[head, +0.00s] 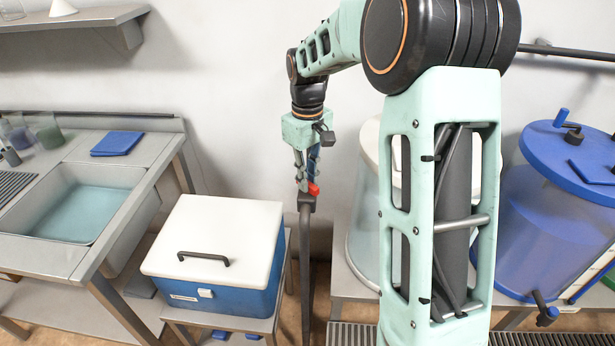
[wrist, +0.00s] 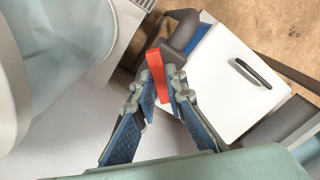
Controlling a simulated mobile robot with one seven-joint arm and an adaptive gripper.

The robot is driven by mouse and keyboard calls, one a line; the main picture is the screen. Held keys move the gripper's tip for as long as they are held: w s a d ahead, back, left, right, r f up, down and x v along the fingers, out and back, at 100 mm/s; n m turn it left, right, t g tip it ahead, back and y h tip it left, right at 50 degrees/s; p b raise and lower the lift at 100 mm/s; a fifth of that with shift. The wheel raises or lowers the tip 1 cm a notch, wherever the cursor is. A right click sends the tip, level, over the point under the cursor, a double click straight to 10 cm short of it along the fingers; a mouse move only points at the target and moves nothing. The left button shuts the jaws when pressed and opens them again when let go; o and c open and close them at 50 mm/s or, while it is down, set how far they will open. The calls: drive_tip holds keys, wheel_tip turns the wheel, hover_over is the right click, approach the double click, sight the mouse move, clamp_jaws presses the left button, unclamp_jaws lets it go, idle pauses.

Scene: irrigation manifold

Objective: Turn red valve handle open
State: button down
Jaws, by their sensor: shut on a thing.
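The red valve handle (wrist: 156,75) is a short flat bar at the top of a dark grey pipe fitting (wrist: 184,38). In the wrist view my gripper (wrist: 160,84) has its blue-padded fingers shut on the handle, one finger on each side. In the head view the red handle (head: 314,189) shows at the lower tip of my gripper (head: 305,180), above a dark upright pipe (head: 306,255). The fingers hide part of the handle, and its exact angle to the pipe is hard to tell.
A blue cooler with a white lid (head: 228,235) stands on a low stand left of the pipe. A sink bench (head: 90,255) is at far left. A clear tank (head: 362,240) stands close right of the pipe, partly behind my arm. A blue-lidded tank (head: 560,220) is farther right.

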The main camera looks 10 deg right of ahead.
drive_tip(key=m, duration=0.5)
drive_tip(key=shift+m, duration=0.3)
drive_tip(key=shift+m+p, duration=0.4)
drive_tip(key=shift+m, duration=1.7)
drive_tip(key=c, duration=2)
unclamp_jaws()
drive_tip(key=shift+o, duration=0.2)
wheel_tip(320, 180, up, 12)
